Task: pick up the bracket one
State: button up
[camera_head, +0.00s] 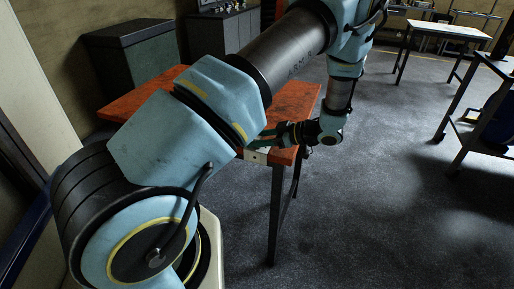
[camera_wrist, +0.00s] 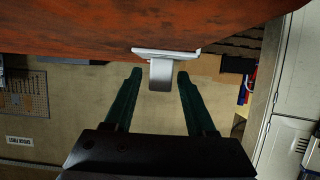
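The bracket is a pale metal piece with a flat plate and a short bent tab (camera_wrist: 160,76). In the wrist view its plate lies along the edge of the orange table (camera_wrist: 120,25). In the head view a small pale piece, likely the bracket (camera_head: 257,157), shows at the table's edge, partly hidden by my arm. My gripper (camera_wrist: 158,76) has two dark green fingers, open, one on each side of the tab in the picture, with a gap on both sides. I cannot tell whether the tab is fully between them in depth. My gripper also shows in the head view (camera_head: 265,138).
A dark green cabinet (camera_head: 145,65) stands behind the orange table. Grey cabinets (camera_head: 225,32) stand at the back. A white-topped table (camera_head: 448,30) and a metal workbench (camera_head: 480,105) stand at the right. The floor (camera_head: 375,190) right of the orange table is clear.

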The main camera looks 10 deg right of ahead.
grip_shut()
dwell(0.5)
